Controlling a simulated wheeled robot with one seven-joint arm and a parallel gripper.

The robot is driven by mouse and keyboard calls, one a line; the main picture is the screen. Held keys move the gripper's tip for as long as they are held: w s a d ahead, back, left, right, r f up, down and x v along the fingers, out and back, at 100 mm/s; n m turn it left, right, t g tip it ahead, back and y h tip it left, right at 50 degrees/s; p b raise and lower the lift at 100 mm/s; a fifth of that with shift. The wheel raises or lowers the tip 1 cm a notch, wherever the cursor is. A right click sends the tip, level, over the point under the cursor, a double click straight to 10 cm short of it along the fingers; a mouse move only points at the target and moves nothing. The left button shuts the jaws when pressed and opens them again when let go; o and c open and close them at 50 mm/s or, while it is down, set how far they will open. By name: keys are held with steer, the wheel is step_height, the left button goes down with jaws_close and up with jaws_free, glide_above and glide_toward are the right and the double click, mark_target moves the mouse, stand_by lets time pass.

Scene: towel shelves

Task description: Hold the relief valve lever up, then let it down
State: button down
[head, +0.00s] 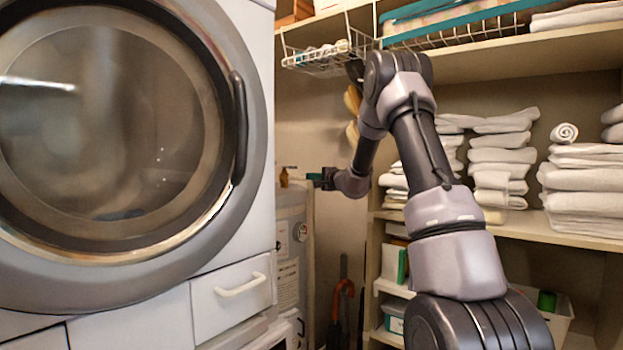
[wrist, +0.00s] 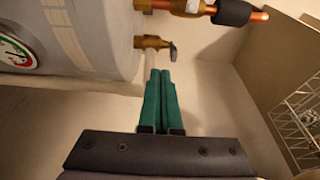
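The relief valve is a small brass fitting on the side of the white tank, at top centre in the wrist view (wrist: 148,42). Its short dark lever (wrist: 173,51) sticks out at the valve's right end. In the head view the brass valve (head: 284,178) shows near the tank top. My gripper (wrist: 161,73) has green fingers that lie side by side, shut with nothing seen between them. Their tips are just short of the valve and lever in the wrist view; I cannot tell whether they touch. In the head view my gripper (head: 312,177) is right of the valve.
The water tank (head: 291,240) stands between the washer (head: 232,240) and towel shelves (head: 560,222). A copper pipe with a black sleeve (wrist: 234,13) runs near the valve. An umbrella (head: 343,295) stands below.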

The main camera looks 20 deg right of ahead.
steer(key=shift+x, duration=5.35)
steer(key=shift+w+a+r, duration=0.1)
steer(key=shift+w+r, duration=0.15)
steer(key=shift+r, duration=0.65)
steer(key=shift+w+a+r, duration=0.1)
steer(key=shift+w+r, duration=0.15)
steer(key=shift+r, duration=0.6)
steer(key=shift+w+a+r, duration=0.1)
steer(key=shift+w+r, duration=0.15)
steer(key=shift+r, duration=0.65)
steer(key=shift+d+r, duration=0.1)
steer(key=shift+r, duration=0.15)
steer(key=shift+s, duration=0.2)
steer(key=shift+f, duration=0.4)
